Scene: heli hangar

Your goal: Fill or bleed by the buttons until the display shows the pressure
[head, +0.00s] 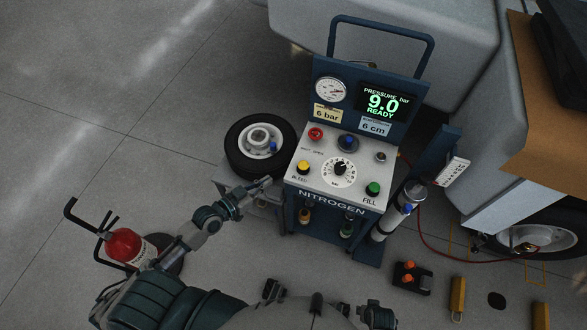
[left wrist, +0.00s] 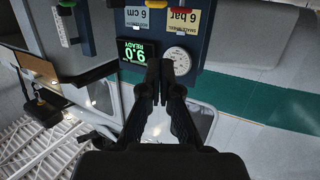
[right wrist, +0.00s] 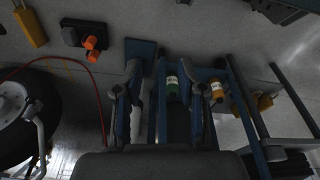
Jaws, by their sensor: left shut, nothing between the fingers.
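The blue nitrogen cart (head: 335,197) stands ahead. Its display (head: 382,103) reads "PRESSURE bar 9.0 READY" in green; it also shows upside down in the left wrist view (left wrist: 137,52). A round gauge (head: 331,90) sits beside it, above a yellow "6 bar" card (head: 327,114) and a blue "6 cm" card (head: 374,127). On the panel are the yellow BLEED button (head: 303,167), the green FILL button (head: 373,188) and a black dial (head: 340,168). My left gripper (head: 266,182) is shut and empty, left of and apart from the BLEED button.
A wheel (head: 259,146) lies left of the cart. A red extinguisher (head: 126,246) stands at lower left. A grey cylinder (head: 397,212) is on the cart's right side, near a red hose (head: 433,252) and an orange-buttoned box (head: 411,277). The floor at far left is clear.

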